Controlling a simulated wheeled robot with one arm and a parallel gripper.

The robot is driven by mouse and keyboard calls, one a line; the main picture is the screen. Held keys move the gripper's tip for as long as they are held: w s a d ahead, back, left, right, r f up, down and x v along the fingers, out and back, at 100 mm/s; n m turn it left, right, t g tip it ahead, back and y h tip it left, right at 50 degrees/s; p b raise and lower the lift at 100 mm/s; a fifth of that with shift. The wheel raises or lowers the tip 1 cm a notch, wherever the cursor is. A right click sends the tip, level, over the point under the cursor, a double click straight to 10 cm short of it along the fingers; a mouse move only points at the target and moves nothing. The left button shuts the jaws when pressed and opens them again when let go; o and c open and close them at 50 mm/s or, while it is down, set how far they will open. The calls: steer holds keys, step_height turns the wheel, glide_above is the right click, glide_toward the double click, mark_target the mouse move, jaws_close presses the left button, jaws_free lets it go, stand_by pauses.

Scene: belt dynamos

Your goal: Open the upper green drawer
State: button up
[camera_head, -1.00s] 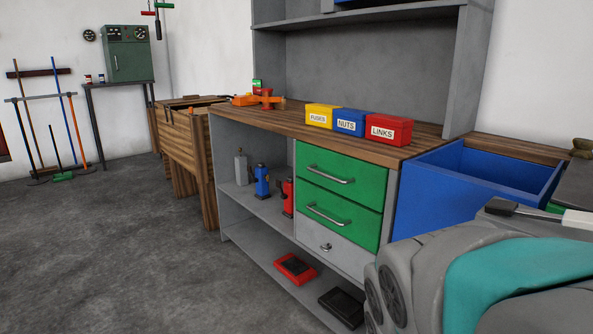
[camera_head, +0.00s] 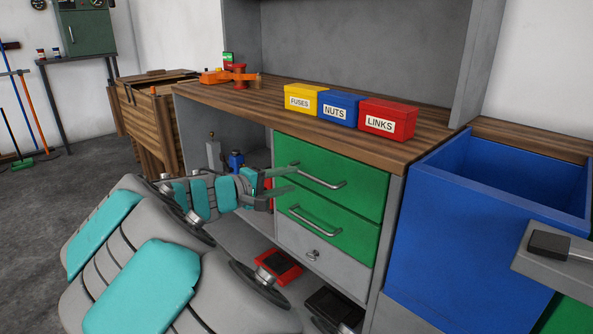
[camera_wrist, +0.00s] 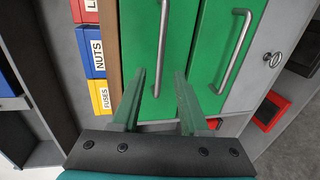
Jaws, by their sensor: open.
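The upper green drawer (camera_head: 360,180) is under the wooden worktop and looks shut, its front in line with the lower green drawer (camera_head: 345,232). Its silver bar handle (camera_head: 322,179) runs across the front and also shows in the wrist view (camera_wrist: 163,45). My gripper (camera_head: 294,180) is open and empty at the handle's left end. In the wrist view my gripper's fingers (camera_wrist: 160,73) appear on either side of the handle's near end. The remaining depth between fingers and handle is hard to judge. The lower drawer's handle (camera_wrist: 235,52) lies outside the fingers.
Yellow (camera_head: 306,101), blue (camera_head: 338,108) and red (camera_head: 388,118) labelled boxes stand on the worktop (camera_head: 425,140) above. A grey drawer (camera_head: 322,256) is below. A large open-topped blue box (camera_head: 450,245) stands to the right. A red item (camera_head: 285,268) lies on the bottom shelf.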

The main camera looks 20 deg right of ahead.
mark_target(309, 176)
steer(key=x, duration=0.7)
steer(key=shift+d+p, duration=0.3)
steer(key=shift+p, duration=0.05)
jaws_close()
stand_by(1.1)
